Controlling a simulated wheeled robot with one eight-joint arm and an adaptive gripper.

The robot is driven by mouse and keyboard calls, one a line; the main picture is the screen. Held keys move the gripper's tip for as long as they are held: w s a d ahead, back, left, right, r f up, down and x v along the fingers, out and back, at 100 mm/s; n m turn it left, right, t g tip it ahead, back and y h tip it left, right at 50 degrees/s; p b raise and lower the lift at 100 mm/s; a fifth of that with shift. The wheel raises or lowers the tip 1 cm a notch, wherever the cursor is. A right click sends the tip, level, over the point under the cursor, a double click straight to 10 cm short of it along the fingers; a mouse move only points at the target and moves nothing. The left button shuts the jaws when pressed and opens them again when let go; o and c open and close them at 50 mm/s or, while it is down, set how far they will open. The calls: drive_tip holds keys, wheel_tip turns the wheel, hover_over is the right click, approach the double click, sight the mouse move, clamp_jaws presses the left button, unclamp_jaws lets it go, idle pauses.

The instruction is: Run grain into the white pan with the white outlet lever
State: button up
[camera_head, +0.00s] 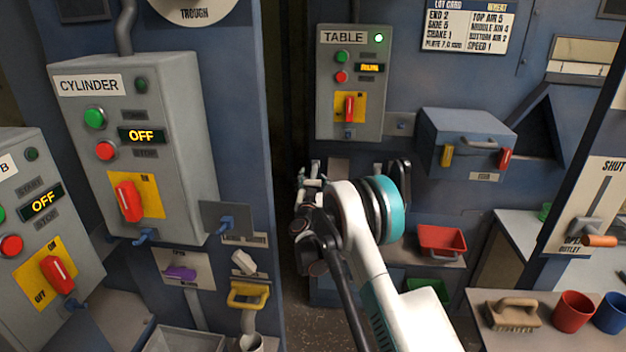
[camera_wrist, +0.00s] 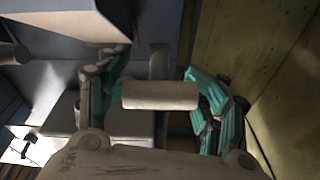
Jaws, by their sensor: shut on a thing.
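My gripper (camera_head: 350,172) reaches in below the TABLE control box in the head view, with my arm covering much of what lies behind it. In the wrist view, its teal fingers (camera_wrist: 160,104) stand on either side of a pale cylindrical handle (camera_wrist: 160,94), closed on it. The handle sits on a pale upright bar (camera_wrist: 158,62); it looks like the white outlet lever, though its label is not visible. I cannot make out the white pan for certain in either view.
An orange-handled outlet lever (camera_head: 599,241) is at the right. A red pan (camera_head: 441,240) and a green pan (camera_head: 428,286) lie right of my arm. A brush (camera_head: 512,314), red cup (camera_head: 573,311) and blue cup (camera_head: 611,314) stand on the front right ledge. The CYLINDER box (camera_head: 180,170) stands left.

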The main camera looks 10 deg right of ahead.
sight(313, 176)
drive_tip(key=shift+s+r+g+y+p, duration=0.1)
drive_tip(key=shift+r+g+y+p, duration=0.2)
drive_tip(key=shift+r+g+p, duration=0.65)
drive_tip(key=shift+w+d+r+p, duration=0.1)
drive_tip(key=shift+w+r+p, duration=0.1)
drive_tip(key=shift+r, duration=0.55)
drive_tip(key=shift+w+r+p, duration=0.1)
drive_tip(key=shift+r+p, duration=0.05)
drive_tip(key=shift+r, duration=0.55)
drive_tip(key=shift+c, duration=0.2)
drive_tip(key=shift+w+d+r, duration=0.1)
drive_tip(key=shift+w+r, duration=0.15)
drive_tip(key=shift+r, duration=0.25)
drive_tip(key=shift+w+d+r, duration=0.1)
drive_tip(key=shift+w+r, duration=0.1)
drive_tip(key=shift+r, duration=0.25)
drive_tip(key=shift+c, duration=0.2)
drive_tip(key=o, duration=1.7)
drive_tip(key=shift+o, duration=0.2)
drive_tip(key=v, duration=1.2)
drive_tip(key=shift+r, duration=0.2)
